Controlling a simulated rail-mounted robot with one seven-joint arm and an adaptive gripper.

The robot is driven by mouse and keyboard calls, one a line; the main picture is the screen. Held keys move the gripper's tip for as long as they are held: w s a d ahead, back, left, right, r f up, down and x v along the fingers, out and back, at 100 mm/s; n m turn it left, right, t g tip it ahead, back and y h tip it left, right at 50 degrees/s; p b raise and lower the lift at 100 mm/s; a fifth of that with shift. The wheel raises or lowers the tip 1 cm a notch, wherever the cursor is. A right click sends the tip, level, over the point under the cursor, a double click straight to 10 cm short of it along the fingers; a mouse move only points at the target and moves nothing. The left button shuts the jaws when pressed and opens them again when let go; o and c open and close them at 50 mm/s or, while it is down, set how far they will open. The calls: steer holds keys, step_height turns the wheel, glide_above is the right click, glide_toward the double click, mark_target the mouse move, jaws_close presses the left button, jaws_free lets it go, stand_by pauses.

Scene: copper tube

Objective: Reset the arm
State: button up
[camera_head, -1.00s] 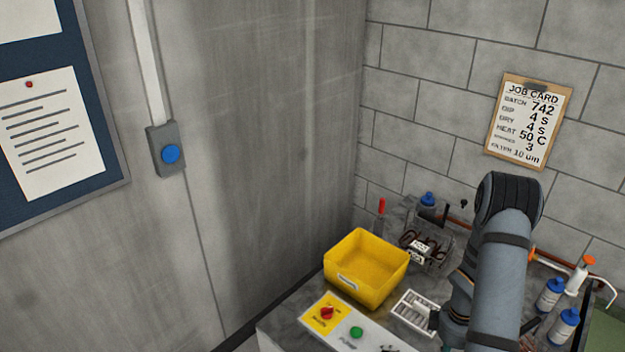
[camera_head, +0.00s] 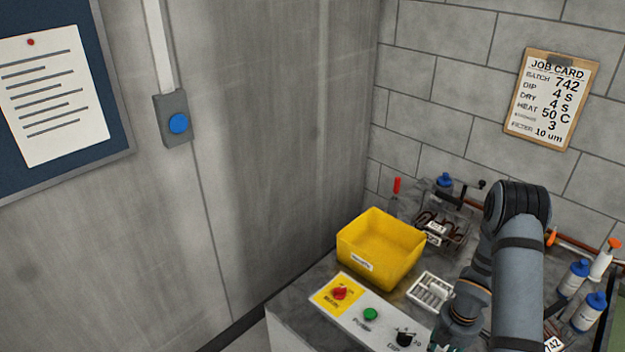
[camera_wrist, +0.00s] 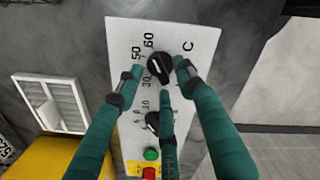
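A second black knob (camera_wrist: 152,122) sits beside one finger. In the head view, my arm (camera_head: 518,270) reaches down over the bench, and most of my gripper is cut off by the bottom edge. The DIP knob (camera_head: 404,338), green pump button (camera_head: 370,314) and red main switch (camera_head: 339,293) show on the panel.
A yellow bin (camera_head: 385,250) and a white slotted tray (camera_head: 431,291) stand behind the panel. A job card (camera_head: 552,98) hangs on the block wall.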

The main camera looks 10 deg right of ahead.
steer(key=m, duration=0.4)
steer(key=shift+w+f+b, duration=0.15)
steer(key=shift+f+b, duration=0.2)
steer(key=shift+b, duration=0.05)
steer(key=n+p, duration=0.1)
steer(key=n, duration=0.2)
steer(key=shift+r, duration=0.15)
step_height(320, 180, up, 10)
steer(key=n+p, duration=0.1)
steer(key=p, duration=0.7)
